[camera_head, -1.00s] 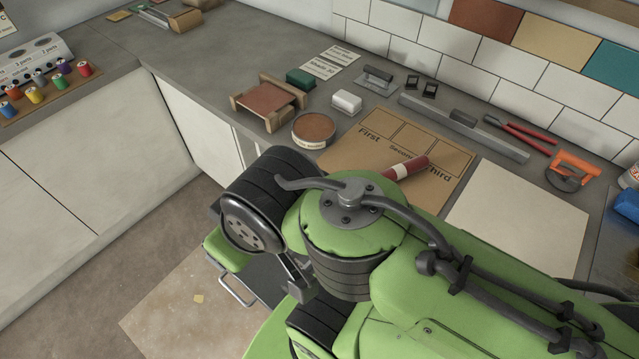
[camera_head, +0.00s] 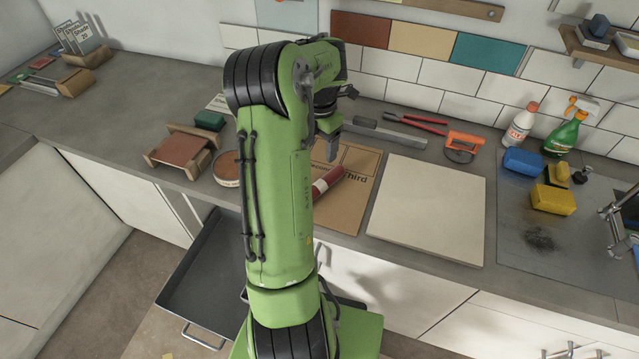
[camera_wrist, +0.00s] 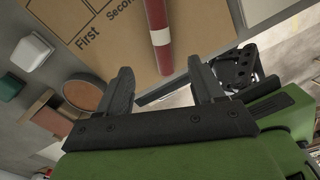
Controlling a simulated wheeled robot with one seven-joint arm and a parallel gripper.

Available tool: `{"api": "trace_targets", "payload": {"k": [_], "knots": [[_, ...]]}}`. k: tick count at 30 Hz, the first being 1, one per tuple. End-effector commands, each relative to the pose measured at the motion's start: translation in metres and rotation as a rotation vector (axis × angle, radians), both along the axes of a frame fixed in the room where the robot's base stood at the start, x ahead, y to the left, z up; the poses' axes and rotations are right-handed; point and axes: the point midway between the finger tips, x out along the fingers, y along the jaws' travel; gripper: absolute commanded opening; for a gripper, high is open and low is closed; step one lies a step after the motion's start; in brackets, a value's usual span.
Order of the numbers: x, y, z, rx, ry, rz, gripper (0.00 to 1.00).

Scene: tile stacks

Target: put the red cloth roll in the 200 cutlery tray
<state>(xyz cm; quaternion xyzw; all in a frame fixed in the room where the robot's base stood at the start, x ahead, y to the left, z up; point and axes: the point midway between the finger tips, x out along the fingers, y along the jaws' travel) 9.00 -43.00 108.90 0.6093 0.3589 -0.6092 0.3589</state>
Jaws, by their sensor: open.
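The red roll with a white band (camera_head: 336,174) lies on a brown cardboard sheet (camera_head: 352,213) on the counter, partly hidden by my arm in the head view. In the wrist view the roll (camera_wrist: 157,15) runs down the picture, its near end between and beyond my fingertips. My gripper (camera_head: 331,150) is over the sheet, by the roll. In the wrist view my gripper (camera_wrist: 162,75) is open and empty, its fingers apart. I cannot make out a cutlery tray marked 200; an open dark grey drawer or tray (camera_head: 205,262) shows below the counter at left.
A pale square board (camera_head: 428,207) lies right of the cardboard. A wooden stand with a brown tile (camera_head: 180,150) and a round tin (camera_head: 228,166) stand left. Red-handled pliers (camera_head: 415,122), an orange tool (camera_head: 463,142), sponges (camera_head: 553,200) and bottles (camera_head: 521,122) lie behind and right.

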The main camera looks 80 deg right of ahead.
Motion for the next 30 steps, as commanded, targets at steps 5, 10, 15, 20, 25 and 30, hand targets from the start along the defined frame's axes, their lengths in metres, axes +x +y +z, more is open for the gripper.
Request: {"api": "trace_targets", "payload": {"k": [5, 10, 15, 20, 25, 30], "knots": [[0.001, 0.002, -0.047, 0.008, 0.001, -0.001, 0.67], [0.001, 0.002, -0.085, 0.004, 0.001, -0.002, 0.67], [0.001, 0.002, -0.104, 0.004, 0.000, -0.002, 0.67], [-0.001, 0.003, -0.135, 0.004, 0.000, -0.003, 0.67], [0.000, 0.002, -0.150, 0.001, 0.000, -0.002, 0.67], [0.000, 0.002, -0.149, 0.000, -0.001, -0.002, 0.66]]}}
